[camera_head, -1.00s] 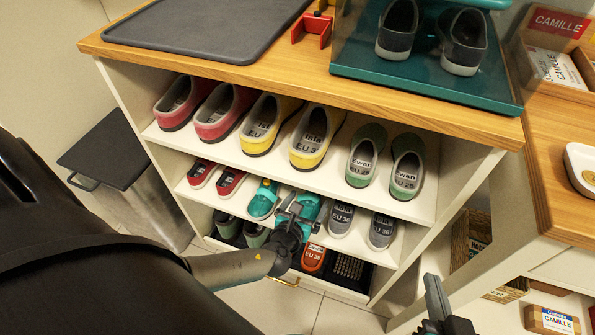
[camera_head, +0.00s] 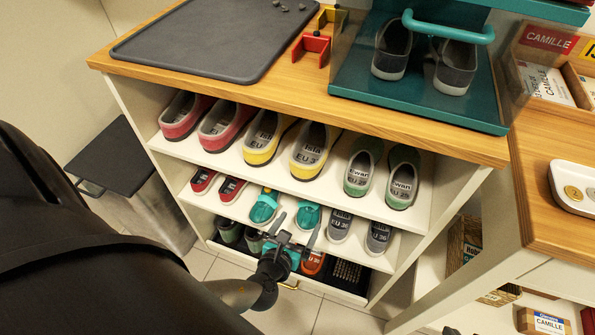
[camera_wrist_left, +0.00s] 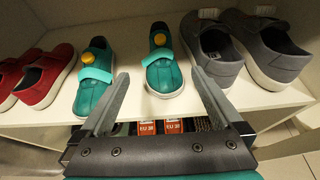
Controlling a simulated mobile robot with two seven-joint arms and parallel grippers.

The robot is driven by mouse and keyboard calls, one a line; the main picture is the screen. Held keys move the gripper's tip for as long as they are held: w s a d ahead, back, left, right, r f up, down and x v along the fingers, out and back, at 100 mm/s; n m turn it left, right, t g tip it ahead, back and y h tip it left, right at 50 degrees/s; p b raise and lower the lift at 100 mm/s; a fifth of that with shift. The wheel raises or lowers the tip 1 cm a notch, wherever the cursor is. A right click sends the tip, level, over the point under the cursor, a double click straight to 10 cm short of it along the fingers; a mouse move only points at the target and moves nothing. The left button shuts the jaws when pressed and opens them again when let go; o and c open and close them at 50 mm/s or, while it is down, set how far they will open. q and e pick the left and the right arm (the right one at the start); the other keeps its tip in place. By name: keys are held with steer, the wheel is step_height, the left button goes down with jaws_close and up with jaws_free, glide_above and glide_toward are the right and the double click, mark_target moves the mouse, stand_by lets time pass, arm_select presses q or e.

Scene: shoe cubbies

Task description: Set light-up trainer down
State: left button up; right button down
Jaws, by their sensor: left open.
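Two teal trainers with straps stand side by side on the middle shelf, the left one (camera_head: 264,206) and the right one (camera_head: 308,216). In the left wrist view the left trainer (camera_wrist_left: 93,85) and the right trainer (camera_wrist_left: 162,65) each show a round yellow piece on the strap. My left gripper (camera_head: 298,228) is open and empty in front of the right trainer. In the left wrist view its fingers (camera_wrist_left: 159,78) point toward that trainer, with no contact visible.
Red shoes (camera_head: 217,186) stand left of the teal pair and grey shoes (camera_head: 359,232) right of it. The upper shelf (camera_head: 287,184) above holds pink, yellow and green shoes. Orange and dark shoes fill the low drawer below. The floor in front is clear.

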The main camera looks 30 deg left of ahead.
arm_select(q)
steer(key=s+d+r+n+g+h, duration=0.1)
steer(key=s+d+r+n+g, duration=0.1)
steer(key=n, duration=0.8)
steer(key=s+d+r+n+g+h, duration=0.1)
steer(key=s+d+r+n+g, duration=0.1)
steer(key=r+n, duration=0.5)
steer(key=s+d+r+n+g+h, duration=0.2)
steer(key=s+d+r+n, duration=0.2)
steer(key=n, duration=1)
steer(key=shift+s+d+r+g, duration=0.35)
steer(key=shift+s+r+g, duration=0.1)
steer(key=shift+s, duration=0.2)
arm_select(e)
steer(key=shift+s+d, duration=0.1)
steer(key=shift+d, duration=0.05)
arm_select(q)
steer(key=shift+w+f+p, duration=0.1)
steer(key=shift+p, duration=0.55)
arm_select(e)
steer(key=shift+f, duration=0.1)
